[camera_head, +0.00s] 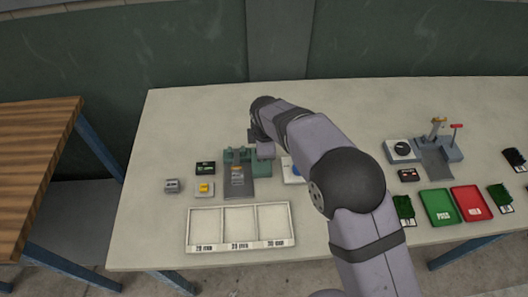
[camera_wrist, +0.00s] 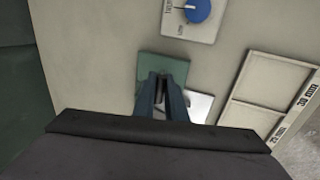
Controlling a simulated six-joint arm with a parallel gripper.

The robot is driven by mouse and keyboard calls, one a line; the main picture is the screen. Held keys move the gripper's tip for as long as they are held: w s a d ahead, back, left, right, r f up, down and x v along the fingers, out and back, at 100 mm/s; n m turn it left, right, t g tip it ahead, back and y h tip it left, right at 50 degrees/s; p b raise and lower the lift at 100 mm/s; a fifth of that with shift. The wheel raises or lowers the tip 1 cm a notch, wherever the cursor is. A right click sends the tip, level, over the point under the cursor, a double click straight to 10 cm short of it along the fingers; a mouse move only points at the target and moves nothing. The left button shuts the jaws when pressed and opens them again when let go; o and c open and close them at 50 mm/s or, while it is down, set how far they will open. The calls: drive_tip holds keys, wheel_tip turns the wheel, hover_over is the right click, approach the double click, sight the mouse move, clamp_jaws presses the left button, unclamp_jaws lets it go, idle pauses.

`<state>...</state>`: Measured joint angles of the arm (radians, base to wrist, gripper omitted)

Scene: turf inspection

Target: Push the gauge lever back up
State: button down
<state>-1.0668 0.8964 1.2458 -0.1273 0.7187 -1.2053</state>
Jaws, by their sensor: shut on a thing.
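A green fixture (camera_head: 261,167) with a grey front plate (camera_head: 238,184) stands left of the table's middle, and its green top shows in the wrist view (camera_wrist: 164,67). My gripper (camera_wrist: 162,84) is over this fixture, fingers pointing down. The fingers are shut on a narrow dark part between them, mostly hidden; I cannot tell for sure that it is the gauge lever. In the head view my wrist hides the grip. Another stand (camera_head: 435,158), with an orange-topped post (camera_head: 438,121) and a red-tipped upright lever (camera_head: 456,127), stands far to the right, apart from my gripper.
A white plate with a blue knob (camera_wrist: 197,9) lies beside the fixture. A three-compartment tray (camera_head: 205,225) lies in front, empty. Green (camera_head: 440,207) and red (camera_head: 471,203) trays and a dial box (camera_head: 402,149) are on the right. The table's back is clear.

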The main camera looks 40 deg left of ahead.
drive_tip(key=shift+w+a+r, duration=0.25)
drive_tip(key=shift+w+a, duration=0.75)
drive_tip(key=shift+w, duration=0.05)
drive_tip(key=shift+w+a+f, duration=0.5)
drive_tip(key=shift+w+a, duration=0.2)
drive_tip(key=shift+w, duration=0.15)
